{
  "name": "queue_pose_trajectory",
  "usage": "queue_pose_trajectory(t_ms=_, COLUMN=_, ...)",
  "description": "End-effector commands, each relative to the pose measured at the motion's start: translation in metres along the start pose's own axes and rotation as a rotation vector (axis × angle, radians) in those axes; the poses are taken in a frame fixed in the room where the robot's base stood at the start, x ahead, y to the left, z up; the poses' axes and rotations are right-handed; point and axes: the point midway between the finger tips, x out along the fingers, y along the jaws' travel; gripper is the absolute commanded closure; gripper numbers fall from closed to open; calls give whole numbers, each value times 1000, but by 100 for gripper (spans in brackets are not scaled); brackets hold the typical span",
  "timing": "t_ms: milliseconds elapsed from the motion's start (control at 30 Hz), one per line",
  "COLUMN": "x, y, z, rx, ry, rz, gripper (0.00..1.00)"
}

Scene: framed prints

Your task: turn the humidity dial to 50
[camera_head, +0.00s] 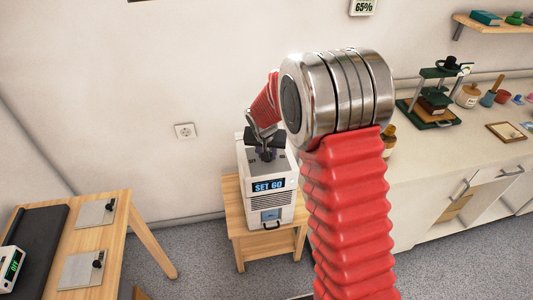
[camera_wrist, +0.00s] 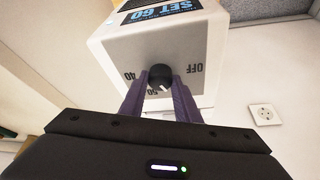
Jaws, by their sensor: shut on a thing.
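The white humidifier box (camera_head: 252,207) stands on a small wooden stand, and its blue display (camera_head: 269,185) reads SET 60. The same display shows upside down in the wrist view (camera_wrist: 162,13). The black round dial (camera_wrist: 160,77) sits on the box's grey top panel (camera_wrist: 203,48), with OFF, 40 and 50 printed around it and a white pointer mark on it. My gripper (camera_wrist: 160,88) has its purple fingers on either side of the dial, shut on it. In the head view my gripper (camera_head: 266,153) reaches down onto the box top, and the dial is hidden there.
The wooden stand (camera_head: 242,246) bears the box. A wooden table (camera_head: 124,220) with plates and a dark mat is at the left. A long counter (camera_head: 420,190) with a press and jars is at the right. A wall display (camera_head: 363,7) reads 65%.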

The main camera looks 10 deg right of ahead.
Motion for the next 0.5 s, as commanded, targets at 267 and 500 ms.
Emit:
queue_pose_trajectory(t_ms=267, x=1, y=-2, z=1, rx=134, ry=-3, rz=58, gripper=93)
queue_pose_trajectory(t_ms=500, x=1, y=-4, z=1, rx=270, ry=-3, rz=114, gripper=93)
